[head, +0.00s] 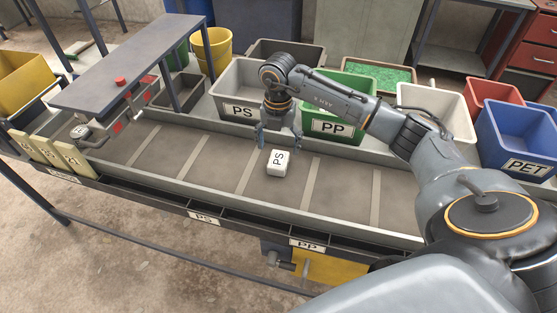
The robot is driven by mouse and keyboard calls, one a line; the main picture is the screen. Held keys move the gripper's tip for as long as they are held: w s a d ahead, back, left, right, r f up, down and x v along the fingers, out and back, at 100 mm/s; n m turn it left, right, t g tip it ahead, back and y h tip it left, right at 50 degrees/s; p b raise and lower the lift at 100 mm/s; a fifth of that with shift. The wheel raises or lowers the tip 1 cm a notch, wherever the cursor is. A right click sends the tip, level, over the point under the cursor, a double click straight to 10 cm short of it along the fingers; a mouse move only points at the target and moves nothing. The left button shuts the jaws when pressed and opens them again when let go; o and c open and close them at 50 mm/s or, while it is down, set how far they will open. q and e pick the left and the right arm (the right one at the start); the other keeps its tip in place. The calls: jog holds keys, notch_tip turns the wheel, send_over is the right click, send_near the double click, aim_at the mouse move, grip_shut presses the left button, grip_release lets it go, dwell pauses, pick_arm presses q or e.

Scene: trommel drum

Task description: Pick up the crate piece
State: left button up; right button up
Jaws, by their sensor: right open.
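A small white block marked PS (279,163) lies on the dark conveyor belt (215,158), near its middle. It is the only loose piece I see on the belt; nothing on it says crate. My right gripper (279,139) points down above and just behind the block, with its fingers spread. It is empty and appears apart from the block. My left gripper is not in view.
Behind the belt stand a grey PS bin (228,92), a green PP bin (340,136), a white bin (444,101) and a blue PET bin (517,145). A dark raised shelf (135,60) overhangs the belt's left part. Low rails edge the belt.

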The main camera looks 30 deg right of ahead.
aim_at(278, 159)
notch_tip(278, 159, down, 3)
jog(key=shift+s+f+p, duration=0.15)
jog(key=shift+f+p, duration=0.05)
jog(key=shift+p, duration=0.75)
notch_tip(278, 159, down, 2)
jog(key=shift+f, duration=0.45)
jog(key=shift+r, duration=0.1)
jog(key=c, duration=1.3)
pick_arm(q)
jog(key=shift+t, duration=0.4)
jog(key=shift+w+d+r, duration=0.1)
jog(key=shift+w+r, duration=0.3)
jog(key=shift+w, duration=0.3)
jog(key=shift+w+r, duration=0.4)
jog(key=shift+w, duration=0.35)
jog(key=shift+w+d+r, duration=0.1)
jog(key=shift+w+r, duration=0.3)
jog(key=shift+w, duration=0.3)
pick_arm(e)
jog(key=shift+o, duration=0.2)
jog(key=shift+r, duration=0.1)
